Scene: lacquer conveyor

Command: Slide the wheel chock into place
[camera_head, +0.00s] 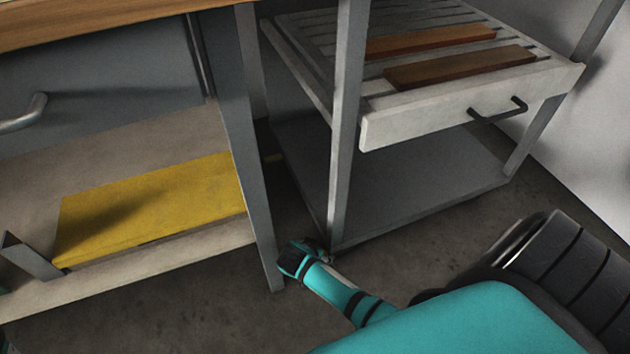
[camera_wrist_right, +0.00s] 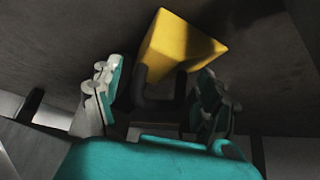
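The wheel chock (camera_wrist_right: 180,48) is a yellow wedge with a black U-shaped handle (camera_wrist_right: 160,92) on its near side, seen in the right wrist view. It is close to a dark grey surface. My right gripper (camera_wrist_right: 158,95) is open, with its two fingers on either side of the handle. Small gaps seem to show between the fingers and the handle. In the head view, a teal arm part of mine reaches down near the cart's front leg, and the chock cannot be made out.
A grey-framed cart (camera_head: 345,130) has a slatted drawer (camera_head: 435,120) with two brown boards (camera_head: 460,67). Left of it, a yellow panel (camera_head: 150,205) lies on a bench's lower shelf (camera_head: 200,240). Bare dark floor (camera_head: 170,315) lies in front.

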